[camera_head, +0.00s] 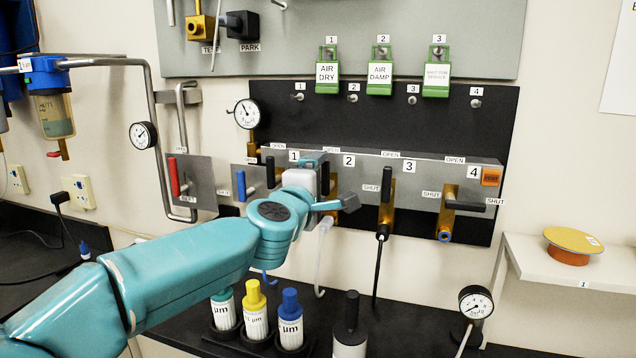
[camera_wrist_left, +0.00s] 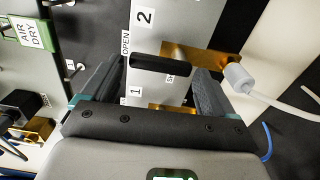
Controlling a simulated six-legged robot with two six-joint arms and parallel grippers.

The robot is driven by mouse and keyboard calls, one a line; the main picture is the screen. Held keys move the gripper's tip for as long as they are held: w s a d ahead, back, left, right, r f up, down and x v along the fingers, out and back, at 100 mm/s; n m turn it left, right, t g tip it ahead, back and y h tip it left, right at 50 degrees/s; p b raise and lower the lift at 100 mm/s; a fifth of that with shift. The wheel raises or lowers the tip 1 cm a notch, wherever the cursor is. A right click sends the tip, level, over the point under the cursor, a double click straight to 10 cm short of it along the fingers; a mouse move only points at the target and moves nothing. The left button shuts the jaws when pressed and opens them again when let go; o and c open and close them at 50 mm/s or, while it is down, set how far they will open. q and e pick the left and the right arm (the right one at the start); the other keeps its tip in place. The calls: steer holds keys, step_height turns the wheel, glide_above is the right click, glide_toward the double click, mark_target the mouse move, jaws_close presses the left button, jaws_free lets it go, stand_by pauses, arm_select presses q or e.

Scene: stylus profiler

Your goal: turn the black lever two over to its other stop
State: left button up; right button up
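The black lever two (camera_wrist_left: 160,63) shows in the left wrist view beside the number 2 label. It points from its brass valve (camera_wrist_left: 205,60) toward the OPEN mark. In the head view my left gripper hides most of this lever. My left gripper (camera_head: 334,184) is in front of valve two. In the left wrist view its two dark fingers (camera_wrist_left: 158,68) are spread, one near each end of the lever. I see no clear grip on it, and contact cannot be told. My right gripper is not in view.
Black lever three (camera_head: 387,183) stands upright close to the right; lever four (camera_head: 463,206) lies sideways. Black lever one (camera_head: 270,170) and a blue lever (camera_head: 247,193) are close on the left. A white hose (camera_head: 321,258) hangs below. Bottles (camera_head: 255,318) stand on the bench.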

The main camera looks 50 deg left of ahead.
arm_select(q)
steer(key=shift+o, duration=0.3)
steer(key=p+v, duration=0.3)
steer(key=v, duration=1.3)
steer(key=shift+s, duration=0.15)
